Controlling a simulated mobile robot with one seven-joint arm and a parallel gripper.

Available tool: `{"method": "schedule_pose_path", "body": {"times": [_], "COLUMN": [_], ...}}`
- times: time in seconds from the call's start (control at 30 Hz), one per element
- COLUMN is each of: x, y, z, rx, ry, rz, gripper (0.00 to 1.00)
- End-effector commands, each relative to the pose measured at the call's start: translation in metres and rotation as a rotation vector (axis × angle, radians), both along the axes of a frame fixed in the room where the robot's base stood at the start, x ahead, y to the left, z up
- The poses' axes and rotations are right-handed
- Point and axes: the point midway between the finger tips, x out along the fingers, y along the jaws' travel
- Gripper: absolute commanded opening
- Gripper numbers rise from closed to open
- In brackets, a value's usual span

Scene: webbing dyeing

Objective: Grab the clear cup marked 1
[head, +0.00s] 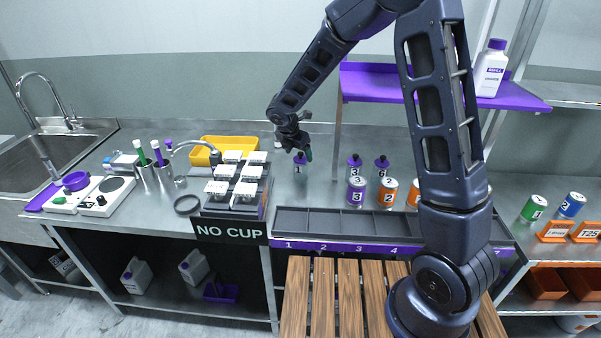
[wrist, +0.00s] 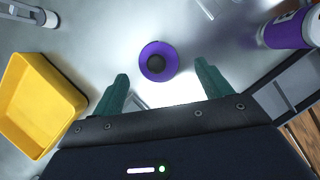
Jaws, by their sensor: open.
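A small container marked 1 (head: 299,168) with a purple top stands upright on the steel counter, right of the cup rack; whether its body is clear is hard to tell. In the wrist view a round purple top with a dark knob (wrist: 157,62) shows from above. My gripper (head: 304,154) is just above and right of the container in the head view. In the wrist view my gripper (wrist: 162,76) is open and empty, its green fingers on either side of the purple top and slightly below it in the picture.
Two similar purple-topped containers (head: 354,167) (head: 381,168) stand to the right, behind labelled cans (head: 356,192). A yellow bin (head: 210,148) and a rack of white-topped items (head: 232,207) are left. A numbered slot tray (head: 340,222) lies in front. A purple shelf (head: 375,88) hangs behind.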

Motion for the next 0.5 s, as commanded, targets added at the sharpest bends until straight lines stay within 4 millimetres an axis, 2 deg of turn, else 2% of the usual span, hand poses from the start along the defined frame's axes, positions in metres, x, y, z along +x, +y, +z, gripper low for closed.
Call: {"method": "schedule_pose_path", "body": {"times": [0.1, 0.33, 0.5], "x": [0.005, 0.008, 0.011], "y": [-0.003, -0.004, -0.004], "z": [-0.015, -0.028, -0.049], "rx": [-0.002, -0.001, -0.003], "ry": [0.001, 0.001, 0.002], "rz": [0.000, 0.001, 0.001], "gripper": [0.77, 0.77, 0.77]}}
